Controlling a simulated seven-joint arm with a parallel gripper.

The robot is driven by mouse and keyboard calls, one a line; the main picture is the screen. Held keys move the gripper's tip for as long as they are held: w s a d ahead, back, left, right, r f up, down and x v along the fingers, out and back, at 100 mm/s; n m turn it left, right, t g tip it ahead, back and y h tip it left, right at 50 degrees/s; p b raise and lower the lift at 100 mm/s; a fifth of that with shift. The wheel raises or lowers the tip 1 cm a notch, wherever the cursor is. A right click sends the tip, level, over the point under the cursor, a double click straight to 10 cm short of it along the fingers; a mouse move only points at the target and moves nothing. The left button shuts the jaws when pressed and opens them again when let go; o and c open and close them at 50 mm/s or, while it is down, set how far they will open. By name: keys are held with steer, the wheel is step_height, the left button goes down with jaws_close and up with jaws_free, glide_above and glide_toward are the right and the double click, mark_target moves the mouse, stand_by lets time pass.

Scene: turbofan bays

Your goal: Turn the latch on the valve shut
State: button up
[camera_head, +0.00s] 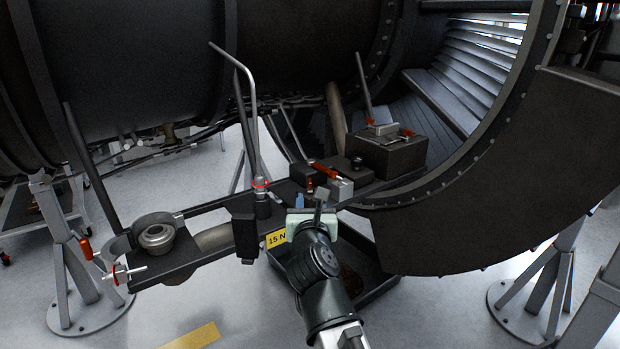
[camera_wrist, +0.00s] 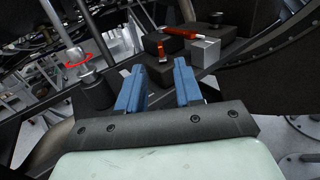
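My gripper (camera_head: 310,205) is in front of the bench's middle, its fingers toward the fittings. In the wrist view its two blue fingers (camera_wrist: 158,88) stand apart with nothing between them. Beyond them is a grey block (camera_wrist: 205,50) with a long red-handled lever (camera_wrist: 183,33) lying beside it; in the head view the lever (camera_head: 323,170) slants down to the block (camera_head: 341,188). A small red latch (camera_wrist: 162,51) stands on a dark block left of it, also in the head view (camera_head: 310,185). I cannot tell for certain which is the valve. The gripper touches neither.
A post with a red ring (camera_head: 261,184) and bent pipe stands left of my gripper. Further left are a round fitting (camera_head: 157,236) and a red-ringed T-handle (camera_head: 122,273). A dark box (camera_head: 390,153) with red-handled parts stands at the right, below the engine casing.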

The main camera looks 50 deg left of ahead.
mark_target(310, 185)
steer(key=x, duration=1.2)
steer(key=shift+w+a, duration=0.15)
steer(key=shift+a, duration=0.15)
steer(key=shift+c, duration=0.2)
jaws_close()
